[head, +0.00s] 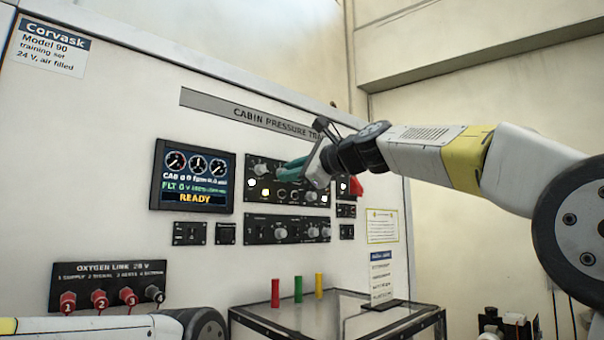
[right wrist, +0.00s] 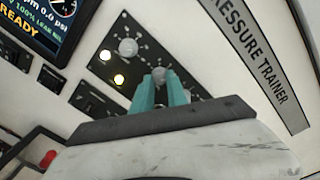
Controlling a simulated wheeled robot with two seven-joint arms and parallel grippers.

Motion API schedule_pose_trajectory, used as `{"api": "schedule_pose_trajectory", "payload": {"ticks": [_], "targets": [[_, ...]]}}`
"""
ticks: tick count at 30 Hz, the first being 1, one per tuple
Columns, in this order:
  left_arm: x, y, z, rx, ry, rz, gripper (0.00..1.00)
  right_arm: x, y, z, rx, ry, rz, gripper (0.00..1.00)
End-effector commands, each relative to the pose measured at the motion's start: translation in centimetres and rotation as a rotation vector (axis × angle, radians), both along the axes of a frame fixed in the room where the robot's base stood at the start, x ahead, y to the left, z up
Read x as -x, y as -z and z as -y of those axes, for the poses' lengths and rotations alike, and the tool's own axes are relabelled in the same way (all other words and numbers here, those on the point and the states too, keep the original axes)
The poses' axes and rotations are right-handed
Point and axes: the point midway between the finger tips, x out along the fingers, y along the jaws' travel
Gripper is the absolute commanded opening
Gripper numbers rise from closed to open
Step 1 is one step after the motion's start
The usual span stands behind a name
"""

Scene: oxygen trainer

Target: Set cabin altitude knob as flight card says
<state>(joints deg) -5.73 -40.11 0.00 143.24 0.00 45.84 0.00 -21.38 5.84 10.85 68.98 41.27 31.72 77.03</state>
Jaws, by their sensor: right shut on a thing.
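The upper black control panel (head: 256,192) on the white trainer board carries knobs and lit buttons. My right gripper (head: 281,173) reaches in from the right. Its teal fingers (right wrist: 159,92) are shut on a grey knob (right wrist: 160,74) of that panel. Another grey knob (right wrist: 128,47) sits free beside it; labels are too small to tell which is cabin altitude. The display (head: 194,177) shows three dials, CAB and FLT lines and READY. A small card with a blue heading (head: 381,278) stands on the glass-topped table; its text is unreadable. My left gripper is out of view.
A lower panel (head: 287,230) with knobs lies just below the upper one. A red part (head: 356,185) is close to my right wrist. Red, green and yellow cylinders (head: 298,287) stand on the table (head: 335,312).

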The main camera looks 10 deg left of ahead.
Motion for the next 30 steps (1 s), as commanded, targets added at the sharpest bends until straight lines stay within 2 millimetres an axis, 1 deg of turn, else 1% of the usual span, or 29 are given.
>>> {"api": "schedule_pose_trajectory", "payload": {"ticks": [10,11,12,14,24,26,30], "targets": [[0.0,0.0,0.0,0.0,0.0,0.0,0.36,-0.1,0.2,0.0,0.002,-0.001,-0.004,0.0],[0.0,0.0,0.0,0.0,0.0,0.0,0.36,-0.1,0.2,0.0,0.002,-0.001,-0.004,0.22],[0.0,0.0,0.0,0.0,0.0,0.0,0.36,-0.1,0.2,0.0,0.002,-0.001,-0.004,0.3],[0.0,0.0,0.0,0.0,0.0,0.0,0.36,-0.1,0.2,0.0,0.002,0.0,-0.004,0.4],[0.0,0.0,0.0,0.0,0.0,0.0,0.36,0.1,0.0,0.2,0.001,0.0,-0.002,0.4],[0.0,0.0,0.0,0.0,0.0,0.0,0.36,0.4,0.0,0.6,-0.001,0.001,-0.002,0.4],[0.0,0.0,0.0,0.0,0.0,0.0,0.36,1.7,-0.1,2.5,-0.001,0.004,-0.001,0.4]]}}
